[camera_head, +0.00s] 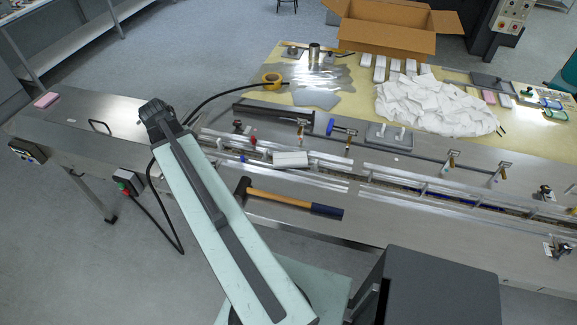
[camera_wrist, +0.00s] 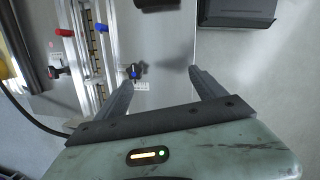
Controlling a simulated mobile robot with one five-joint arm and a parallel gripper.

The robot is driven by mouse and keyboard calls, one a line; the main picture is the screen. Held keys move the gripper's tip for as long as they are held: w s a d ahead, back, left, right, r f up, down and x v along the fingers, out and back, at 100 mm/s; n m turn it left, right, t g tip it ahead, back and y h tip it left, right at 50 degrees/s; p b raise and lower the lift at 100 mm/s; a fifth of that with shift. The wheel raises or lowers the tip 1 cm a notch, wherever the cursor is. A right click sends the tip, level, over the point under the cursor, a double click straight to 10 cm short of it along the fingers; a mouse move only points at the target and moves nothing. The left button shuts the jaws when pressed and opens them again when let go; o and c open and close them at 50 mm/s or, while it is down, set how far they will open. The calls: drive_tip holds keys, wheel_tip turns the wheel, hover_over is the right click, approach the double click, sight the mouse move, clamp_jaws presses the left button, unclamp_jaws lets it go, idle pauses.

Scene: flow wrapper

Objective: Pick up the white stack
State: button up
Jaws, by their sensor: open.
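Several small white stacks (camera_head: 380,68) stand in a row in front of the cardboard box in the head view. A single whitish block (camera_head: 290,159) lies on the machine's rail; I cannot tell which of these is the white stack meant. My gripper (camera_wrist: 161,77) is open and empty in the wrist view, its two dark fingers spread over bare metal. In the head view the dark end of my arm is over the left part of the machine, left of the whitish block and far from the row. No white stack shows in the wrist view.
A big heap of white pieces (camera_head: 440,105) lies right of the row, near the cardboard box (camera_head: 390,28). A hammer (camera_head: 290,198) lies on the machine's front ledge.

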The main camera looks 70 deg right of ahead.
drive_tip(key=s+d+f+n+g+b, duration=0.1)
drive_tip(key=s+d+f+g, duration=0.1)
drive_tip(key=s+d, duration=1.1)
drive_tip(key=n+b, duration=0.1)
approach(289, 157)
drive_tip(key=shift+d+f+g, duration=0.15)
drive_tip(key=shift+f+g, duration=0.15)
drive_tip(key=shift+f, duration=0.6)
drive_tip(key=b+x, duration=0.2)
drive_tip(key=shift+w+f+b, duration=0.1)
drive_tip(key=shift+f+b, duration=0.15)
drive_tip(key=shift+b, duration=0.05)
drive_tip(key=b+x, duration=0.5)
drive_tip(key=shift+s+f, duration=0.15)
drive_tip(key=shift+s, duration=0.2)
drive_tip(key=c, duration=1.4)
